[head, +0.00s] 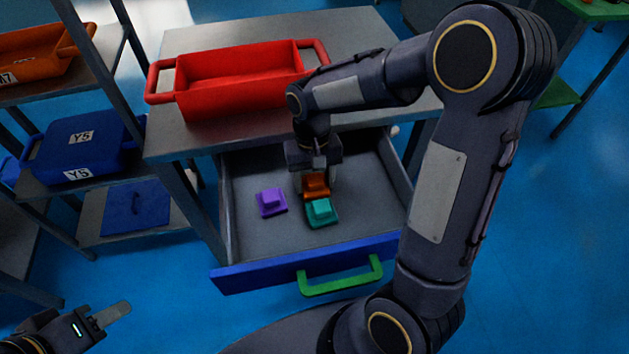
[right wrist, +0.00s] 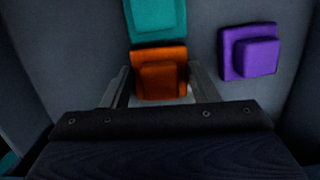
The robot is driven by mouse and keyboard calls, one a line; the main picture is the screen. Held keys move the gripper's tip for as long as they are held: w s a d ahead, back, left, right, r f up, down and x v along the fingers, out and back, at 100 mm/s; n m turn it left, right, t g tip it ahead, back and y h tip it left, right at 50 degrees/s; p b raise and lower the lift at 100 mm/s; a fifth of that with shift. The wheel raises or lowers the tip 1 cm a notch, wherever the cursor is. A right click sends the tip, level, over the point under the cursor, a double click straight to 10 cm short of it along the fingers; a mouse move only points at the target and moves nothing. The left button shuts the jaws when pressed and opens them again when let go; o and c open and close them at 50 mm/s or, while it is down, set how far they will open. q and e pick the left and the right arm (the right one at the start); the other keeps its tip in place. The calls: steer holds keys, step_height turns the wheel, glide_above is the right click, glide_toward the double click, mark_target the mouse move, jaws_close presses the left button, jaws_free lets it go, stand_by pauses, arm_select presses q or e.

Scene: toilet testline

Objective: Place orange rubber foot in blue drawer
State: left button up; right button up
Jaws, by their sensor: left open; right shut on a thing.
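The blue-fronted drawer (head: 240,279) is pulled open, with a green handle and a grey inside. My right gripper (head: 315,182) reaches down into it and is shut on the orange rubber foot (head: 316,187). In the right wrist view the orange foot (right wrist: 160,76) sits between the two fingers, low in the drawer; I cannot tell whether it touches the floor. A teal foot (head: 321,211) lies right beside the orange one. A purple foot (head: 271,202) lies to the left in the head view. My left gripper (head: 100,322) is open and empty, outside the drawer at the lower left.
A red bin (head: 237,80) stands on the grey table (head: 200,139) above the drawer. A shelf on the left holds a blue bin (head: 85,145) and an orange bin (head: 35,55). The drawer walls are close around my right gripper. The blue floor at the front left is clear.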

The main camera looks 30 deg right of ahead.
steer(key=shift+f, duration=0.3)
steer(key=o, duration=0.6)
steer(key=shift+f, duration=0.1)
steer(key=shift+c, duration=0.2)
steer(key=o, duration=0.5)
